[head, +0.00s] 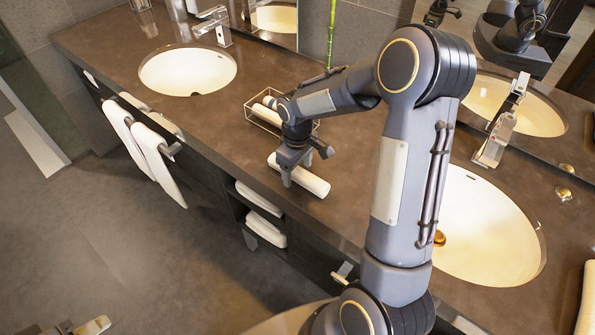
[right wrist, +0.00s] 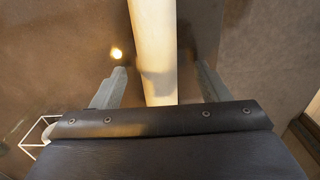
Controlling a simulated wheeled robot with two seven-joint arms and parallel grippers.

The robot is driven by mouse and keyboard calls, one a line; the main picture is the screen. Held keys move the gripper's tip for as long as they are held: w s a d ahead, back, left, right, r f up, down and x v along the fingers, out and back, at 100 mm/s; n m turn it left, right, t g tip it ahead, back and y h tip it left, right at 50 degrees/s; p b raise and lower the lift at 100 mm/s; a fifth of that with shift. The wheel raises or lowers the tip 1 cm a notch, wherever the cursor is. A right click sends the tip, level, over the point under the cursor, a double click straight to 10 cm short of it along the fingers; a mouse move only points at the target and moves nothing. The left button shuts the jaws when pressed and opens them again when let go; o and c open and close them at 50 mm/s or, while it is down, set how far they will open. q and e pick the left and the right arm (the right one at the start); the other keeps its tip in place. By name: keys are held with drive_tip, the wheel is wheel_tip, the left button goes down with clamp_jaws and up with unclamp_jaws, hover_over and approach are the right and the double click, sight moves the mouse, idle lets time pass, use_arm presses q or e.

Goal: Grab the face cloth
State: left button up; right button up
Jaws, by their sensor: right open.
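The face cloth looks like a rolled white cloth (head: 313,183) lying on the brown counter between the two sinks. My right gripper (head: 301,174) is above it and pointing down, with its jaws open. In the right wrist view, the white roll (right wrist: 153,40) runs between the two spread fingers (right wrist: 161,72), with a visible gap on each side. Part of the roll is hidden under the gripper in the head view. A pale, jointed shape at the bottom left edge may be my left gripper (head: 88,327); it is mostly cut off.
A wire basket (head: 249,112) with more white rolls stands just behind my right gripper. White sinks lie to the left (head: 187,70) and right (head: 490,225). Towels (head: 150,150) hang in front.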

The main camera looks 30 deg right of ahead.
drive_tip(key=shift+c, duration=0.4)
drive_tip(key=c, duration=1)
